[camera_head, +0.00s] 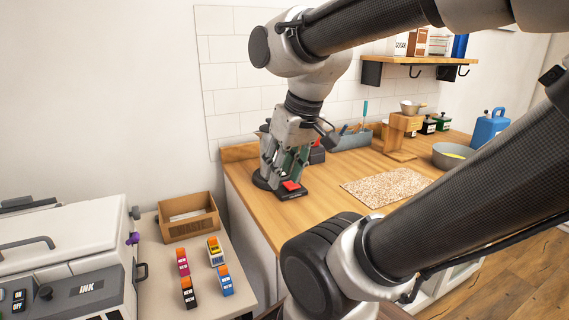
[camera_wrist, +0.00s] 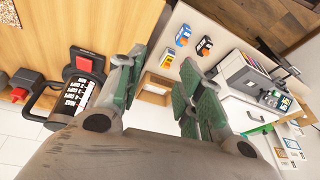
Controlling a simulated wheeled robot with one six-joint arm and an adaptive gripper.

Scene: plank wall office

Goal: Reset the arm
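My gripper (camera_head: 285,178) hangs from my arm above the left end of the wooden counter (camera_head: 325,205), pointing down. In the head view it overlaps a black device with a red top (camera_head: 291,187); whether they touch is unclear. In the wrist view, the two green-padded fingers of my gripper (camera_wrist: 162,62) stand wide apart with nothing between them. The black device (camera_wrist: 84,64) with its red part lies left of the fingers there.
Left of the counter, a lower table holds an open cardboard box (camera_head: 188,236), several ink cartridges (camera_head: 226,280) and a white ink machine (camera_head: 75,255). A speckled mat (camera_head: 385,187), grey bowl (camera_head: 453,155) and blue jug (camera_head: 490,127) are on the counter. A shelf (camera_head: 420,61) hangs above.

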